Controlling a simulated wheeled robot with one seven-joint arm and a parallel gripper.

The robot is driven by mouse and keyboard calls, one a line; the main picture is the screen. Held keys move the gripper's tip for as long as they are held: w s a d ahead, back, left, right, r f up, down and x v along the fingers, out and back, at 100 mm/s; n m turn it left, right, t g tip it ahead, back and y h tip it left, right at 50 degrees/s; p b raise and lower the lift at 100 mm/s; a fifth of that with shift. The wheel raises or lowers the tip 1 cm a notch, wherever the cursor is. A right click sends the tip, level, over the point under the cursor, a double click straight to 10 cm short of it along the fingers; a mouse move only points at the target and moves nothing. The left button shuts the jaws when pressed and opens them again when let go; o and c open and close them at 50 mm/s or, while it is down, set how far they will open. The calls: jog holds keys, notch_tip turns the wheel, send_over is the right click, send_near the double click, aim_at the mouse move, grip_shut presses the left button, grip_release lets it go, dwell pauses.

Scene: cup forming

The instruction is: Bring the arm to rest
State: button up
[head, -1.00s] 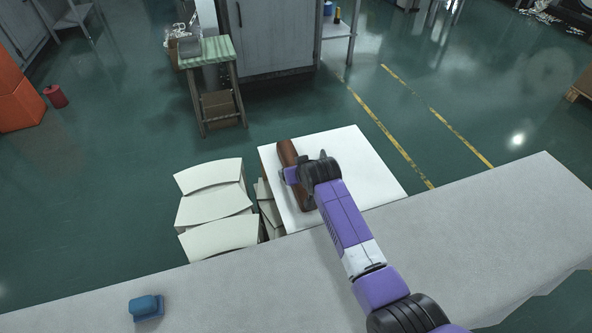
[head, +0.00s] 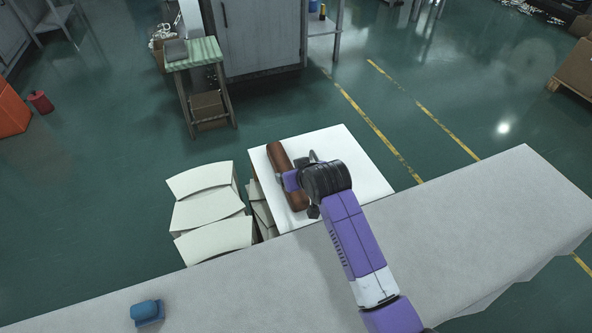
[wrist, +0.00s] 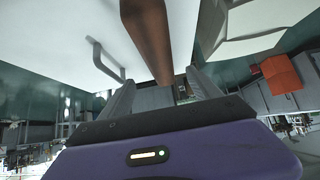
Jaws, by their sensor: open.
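A brown cylinder (head: 274,154) lies on a white square board (head: 343,155) beyond the bench edge. My gripper (head: 284,179) is over the middle of the cylinder in the head view and hides part of it. In the wrist view, the two grey fingers of my gripper (wrist: 160,82) stand apart, and the brown cylinder (wrist: 150,32) runs from the top edge down to the space between them. I cannot tell whether the fingers touch it. My purple arm reaches to it from the lower right.
A pale bench (head: 470,215) crosses the front, with a small blue object (head: 146,311) at its left. Stacks of curved cream sheets (head: 205,213) stand left of the board. A stool with a striped top (head: 205,52) stands behind. Open green floor lies around.

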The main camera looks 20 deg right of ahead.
jog(key=shift+s+r, duration=0.5)
jog(key=shift+w, duration=0.1)
jog(key=shift+w+r, duration=0.25)
jog(key=shift+r, duration=0.05)
notch_tip(320, 180, up, 6)
jog(key=w+t, duration=0.2)
jog(key=t, duration=0.1)
jog(key=s+r+t+p, duration=0.1)
jog(key=s+r+p, duration=0.2)
jog(key=s, duration=1.3)
jog(key=s+r+t+p, duration=0.1)
jog(key=s+r, duration=0.5)
jog(key=s, duration=1)
jog(key=s+r+p, duration=0.4)
jog(key=s+r, duration=0.1)
jog(key=s, duration=1.2)
jog(key=shift+t+p, duration=0.3)
jog(key=shift+t, duration=0.1)
jog(key=shift+s+r, duration=0.1)
